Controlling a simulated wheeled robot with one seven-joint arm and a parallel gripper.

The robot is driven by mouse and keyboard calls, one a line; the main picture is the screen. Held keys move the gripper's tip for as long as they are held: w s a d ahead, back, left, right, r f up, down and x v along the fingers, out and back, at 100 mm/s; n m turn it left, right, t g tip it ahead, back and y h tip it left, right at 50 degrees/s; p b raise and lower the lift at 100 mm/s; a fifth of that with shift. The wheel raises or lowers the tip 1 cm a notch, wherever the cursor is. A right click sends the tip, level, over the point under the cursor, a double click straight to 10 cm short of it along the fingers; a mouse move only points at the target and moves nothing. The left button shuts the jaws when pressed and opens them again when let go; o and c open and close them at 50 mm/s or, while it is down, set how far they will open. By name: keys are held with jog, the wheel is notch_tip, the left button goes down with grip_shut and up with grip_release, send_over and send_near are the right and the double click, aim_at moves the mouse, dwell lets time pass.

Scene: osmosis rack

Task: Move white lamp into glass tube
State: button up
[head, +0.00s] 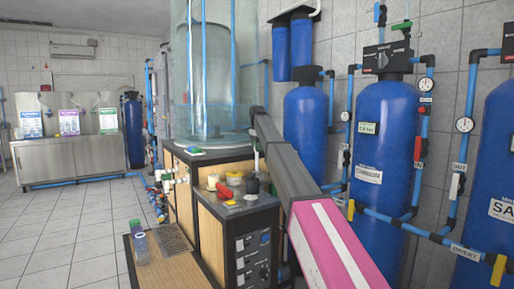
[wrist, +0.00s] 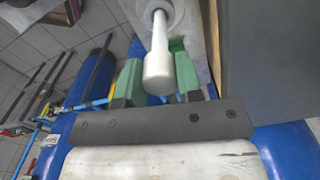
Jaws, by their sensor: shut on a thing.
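In the wrist view, a white lamp (wrist: 158,68), a smooth stick with a thicker near end, lies between the green fingers of my gripper (wrist: 158,76). My gripper is shut on it. The lamp's thin far end overlaps a pale round rim (wrist: 178,14); I cannot tell whether it is inside or only in front of it. In the head view, my gripper is small at the end of my arm, above the black-topped wooden bench, and a thin white piece (head: 257,158) hangs below it. A large clear glass cylinder (head: 215,60) stands behind; I cannot tell which vessel is the glass tube.
Small bluish containers (head: 140,246) stand on a low step. Blue tanks (head: 382,135) with pipes and gauges line the right. Tiled floor lies open at left.

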aim_at(257, 165)
jog(key=shift+f, duration=3.5)
jog(key=shift+f, duration=1.3)
jog(key=o, duration=1.2)
jog(key=shift+r, duration=3.95)
